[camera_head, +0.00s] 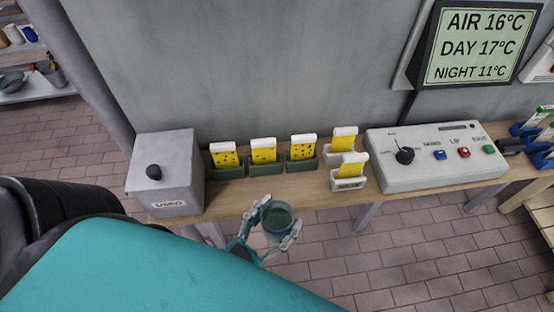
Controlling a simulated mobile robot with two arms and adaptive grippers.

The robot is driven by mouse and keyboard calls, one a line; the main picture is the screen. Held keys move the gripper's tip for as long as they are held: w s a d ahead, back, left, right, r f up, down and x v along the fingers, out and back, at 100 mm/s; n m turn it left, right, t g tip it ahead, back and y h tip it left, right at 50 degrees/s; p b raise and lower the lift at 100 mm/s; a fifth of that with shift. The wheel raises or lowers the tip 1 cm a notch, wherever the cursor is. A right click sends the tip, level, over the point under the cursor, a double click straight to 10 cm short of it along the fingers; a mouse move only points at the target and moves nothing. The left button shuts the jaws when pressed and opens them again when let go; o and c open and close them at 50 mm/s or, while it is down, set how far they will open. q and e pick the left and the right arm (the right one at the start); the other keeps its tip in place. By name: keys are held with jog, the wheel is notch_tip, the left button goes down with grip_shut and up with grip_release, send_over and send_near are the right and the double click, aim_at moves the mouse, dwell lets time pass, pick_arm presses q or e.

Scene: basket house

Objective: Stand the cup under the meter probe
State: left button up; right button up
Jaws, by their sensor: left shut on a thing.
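My left gripper (279,213) is shut on a small grey cup (277,224). It holds the cup upright or nearly so, in front of the bench's front edge, over the floor. The cup's round mouth faces up and looks dark green inside; I cannot tell whether that is liquid. A grey meter box (438,174) with a black knob and blue, red and green buttons stands on the right part of the bench. I cannot make out the probe for certain. My right gripper is not in view.
On the wooden bench (235,198) stand a grey box (167,180) with a black knob and several yellow cards in holders (264,165). Blue items (540,157) crowd the right end. A sign (478,45) hangs above. The bench front near the cup is bare.

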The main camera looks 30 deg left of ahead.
pick_arm(q)
jog(key=w+a, duration=0.1)
jog(key=w, duration=0.1)
jog(key=w+a+p, duration=0.1)
jog(key=w+a, duration=0.1)
jog(key=w, duration=0.1)
jog(key=w+a+p, duration=0.1)
jog(key=w+a, duration=0.1)
jog(key=shift+w+f, duration=0.15)
jog(key=shift+f, duration=0.1)
jog(key=shift+w+a+f, duration=0.1)
jog(key=shift+w+f, duration=0.05)
jog(key=shift+w, duration=0.05)
jog(key=f, duration=0.2)
jog(key=shift+w+a+f+p, duration=0.15)
jog(key=shift+w+f+p, duration=0.15)
jog(key=shift+p, duration=0.1)
jog(key=shift+f, duration=0.45)
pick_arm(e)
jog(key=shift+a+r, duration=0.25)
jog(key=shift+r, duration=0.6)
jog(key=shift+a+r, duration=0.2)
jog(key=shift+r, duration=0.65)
pick_arm(q)
jog(key=shift+f, duration=0.1)
jog(key=o, duration=1.2)
jog(key=shift+f, duration=0.1)
jog(key=shift+o, duration=0.2)
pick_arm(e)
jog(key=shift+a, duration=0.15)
